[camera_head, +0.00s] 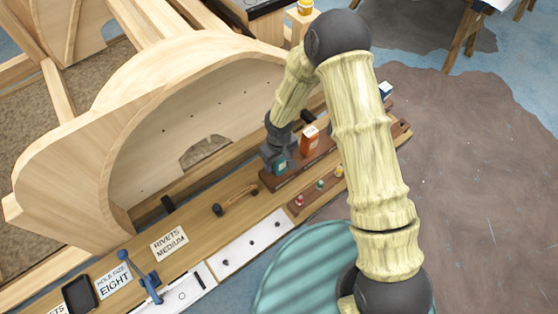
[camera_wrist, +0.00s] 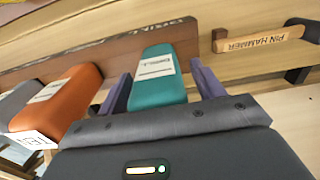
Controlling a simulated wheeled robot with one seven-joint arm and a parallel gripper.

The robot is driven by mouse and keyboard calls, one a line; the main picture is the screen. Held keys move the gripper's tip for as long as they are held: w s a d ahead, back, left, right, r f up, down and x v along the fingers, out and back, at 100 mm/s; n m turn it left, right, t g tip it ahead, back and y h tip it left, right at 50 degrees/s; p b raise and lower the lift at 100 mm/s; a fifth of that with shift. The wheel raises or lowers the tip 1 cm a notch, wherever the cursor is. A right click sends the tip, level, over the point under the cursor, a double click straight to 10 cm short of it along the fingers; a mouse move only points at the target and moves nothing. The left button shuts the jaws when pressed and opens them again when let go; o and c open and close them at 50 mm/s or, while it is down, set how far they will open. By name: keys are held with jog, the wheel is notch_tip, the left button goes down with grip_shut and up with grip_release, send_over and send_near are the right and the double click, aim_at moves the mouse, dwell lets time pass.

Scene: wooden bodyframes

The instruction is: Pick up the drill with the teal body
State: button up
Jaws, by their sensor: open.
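The teal drill (camera_wrist: 152,88) has a rounded block-like body with a white label and sits on a brown wooden rack marked "DRILL" (camera_wrist: 118,48). In the wrist view my gripper (camera_wrist: 160,72) is open, with one purple finger on each side of the teal body. A gap shows at the right finger; the left finger is close to the body, and I cannot tell if it touches. In the head view the teal drill (camera_head: 280,166) shows just below my gripper (camera_head: 274,160), partly hidden by it. The drill's lower part is hidden.
An orange tool (camera_wrist: 62,97) stands left of the drill in the wrist view, with a grey one beyond it. A pin hammer (camera_wrist: 265,40) lies to the right. In the head view a curved wooden frame (camera_head: 130,125) rises behind the bench, close to my arm.

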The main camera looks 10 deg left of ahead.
dwell(0.3)
jog(key=c, duration=1.3)
jog(key=shift+o, duration=0.2)
notch_tip(320, 180, up, 10)
jog(key=shift+r+b, duration=0.1)
jog(key=shift+b, duration=0.55)
notch_tip(320, 180, up, 6)
jog(key=p, duration=0.4)
jog(key=shift+p, duration=0.4)
jog(key=shift+w, duration=0.1)
